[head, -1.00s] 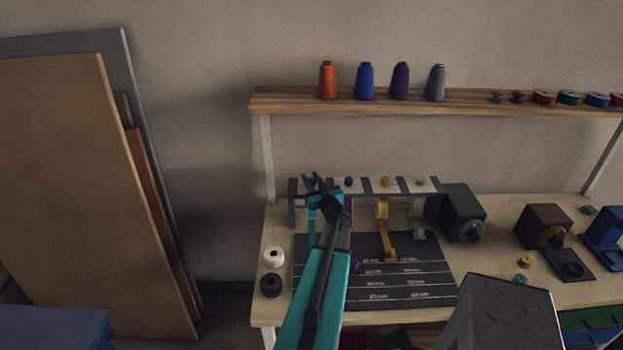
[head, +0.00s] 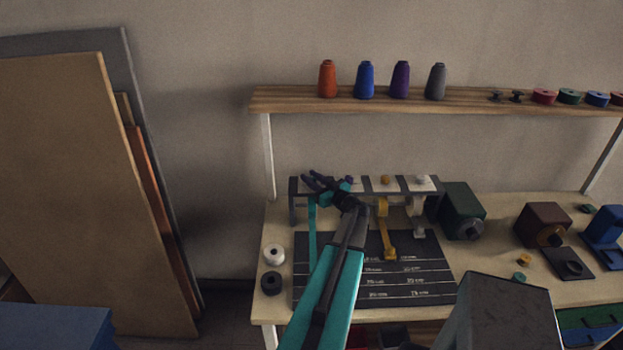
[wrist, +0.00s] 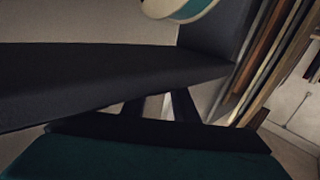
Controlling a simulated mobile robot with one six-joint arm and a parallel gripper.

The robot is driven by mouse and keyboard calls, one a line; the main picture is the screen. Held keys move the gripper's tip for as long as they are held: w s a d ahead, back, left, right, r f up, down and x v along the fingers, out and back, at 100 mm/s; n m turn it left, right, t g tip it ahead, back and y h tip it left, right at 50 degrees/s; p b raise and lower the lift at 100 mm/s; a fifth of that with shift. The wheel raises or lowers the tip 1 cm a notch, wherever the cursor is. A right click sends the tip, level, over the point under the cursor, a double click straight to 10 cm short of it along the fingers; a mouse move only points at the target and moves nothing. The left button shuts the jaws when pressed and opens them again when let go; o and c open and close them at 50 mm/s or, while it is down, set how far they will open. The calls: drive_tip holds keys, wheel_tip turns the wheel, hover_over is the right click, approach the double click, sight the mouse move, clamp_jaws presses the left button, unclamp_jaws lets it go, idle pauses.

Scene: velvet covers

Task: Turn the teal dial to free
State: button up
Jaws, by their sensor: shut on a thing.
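A rack (head: 293,202) with a row of coloured dials stands at the back of the bench. A teal strip (head: 312,230) hangs below its left end. My gripper (head: 310,181) is at that left end, its dark fingers shut on what appears to be the teal dial. The fingers and wrist hide the dial in the head view, so its setting cannot be read. A round teal-and-white thing (wrist: 182,9) shows at the top of the wrist view; dark finger shapes fill much of that view.
A yellow dial (head: 385,180) and a white dial (head: 422,180) are further right on the rack, with a yellow strip (head: 386,230) below. A dark marked mat (head: 400,275) lies in front. White (head: 274,253) and black (head: 271,283) spools stand left. A shelf (head: 300,99) runs above.

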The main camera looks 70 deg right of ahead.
drive_tip(key=o, duration=1.1)
drive_tip(key=shift+s, duration=0.1)
drive_tip(key=shift+c, duration=0.2)
drive_tip(key=shift+s+a, duration=0.1)
drive_tip(key=b+v, duration=0.5)
drive_tip(key=v, duration=0.8)
drive_tip(key=shift+s+a, duration=0.2)
drive_tip(key=shift+s, duration=0.05)
